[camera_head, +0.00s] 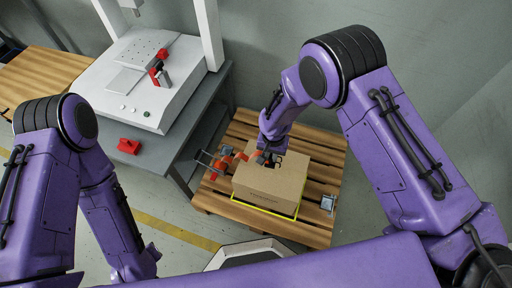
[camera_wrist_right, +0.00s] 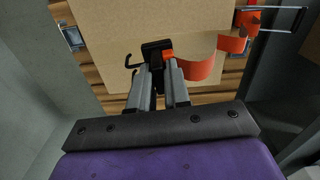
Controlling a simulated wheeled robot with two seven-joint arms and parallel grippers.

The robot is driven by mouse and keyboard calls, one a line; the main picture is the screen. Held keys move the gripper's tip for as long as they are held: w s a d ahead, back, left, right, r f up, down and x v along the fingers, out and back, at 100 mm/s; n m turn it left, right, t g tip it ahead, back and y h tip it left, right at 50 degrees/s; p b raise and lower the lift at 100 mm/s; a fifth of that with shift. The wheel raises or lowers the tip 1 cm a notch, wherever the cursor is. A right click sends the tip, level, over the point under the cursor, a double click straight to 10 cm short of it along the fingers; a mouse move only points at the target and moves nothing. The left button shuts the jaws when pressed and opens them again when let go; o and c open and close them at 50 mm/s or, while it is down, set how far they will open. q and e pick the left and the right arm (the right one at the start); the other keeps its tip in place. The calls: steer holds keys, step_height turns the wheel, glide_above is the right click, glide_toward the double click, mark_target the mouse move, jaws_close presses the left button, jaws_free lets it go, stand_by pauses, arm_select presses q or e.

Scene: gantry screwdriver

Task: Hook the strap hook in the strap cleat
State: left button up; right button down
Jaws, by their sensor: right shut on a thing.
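My right gripper (camera_head: 266,148) is over the top of the cardboard box (camera_head: 268,190). In the right wrist view its fingers (camera_wrist_right: 158,85) are shut on the black strap hook (camera_wrist_right: 157,52), whose curved wire end sticks out to the left. The orange strap (camera_wrist_right: 197,68) runs from the hook in loops to the right; it also shows in the head view (camera_head: 226,157). A small grey metal fitting, seemingly the strap cleat (camera_head: 327,202), sits on the pallet right of the box, apart from the hook. It also seems to show in the wrist view (camera_wrist_right: 73,36). My left gripper is out of view.
The box stands on a wooden pallet (camera_head: 318,155) with a yellow outline around its base. A metal bar frame (camera_head: 207,160) with the orange strap is at the pallet's left side.

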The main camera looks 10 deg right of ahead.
steer(key=s+d+b, duration=0.2)
steer(key=s+d, duration=0.3)
steer(key=d, duration=0.5)
steer(key=s+d+b, duration=0.1)
steer(key=s+d, duration=0.4)
steer(key=d, duration=0.5)
steer(key=d+f+b, duration=0.1)
steer(key=f+b, duration=0.3)
steer(key=f, duration=0.3)
steer(key=s+d+f+b, duration=0.1)
steer(key=d+f+b, duration=0.1)
steer(key=f+b, duration=0.2)
steer(key=s+d+f+b, duration=0.1)
steer(key=f+b, duration=0.4)
steer(key=f, duration=0.6)
steer(key=shift+s+d, duration=0.25)
steer(key=shift+d, duration=0.45)
steer(key=shift+f+b, duration=0.45)
steer(key=shift+f, duration=0.1)
steer(key=shift+f+m+t+b, duration=0.35)
steer(key=shift+f+b, duration=0.55)
steer(key=shift+f, duration=0.4)
steer(key=shift+f, duration=0.2)
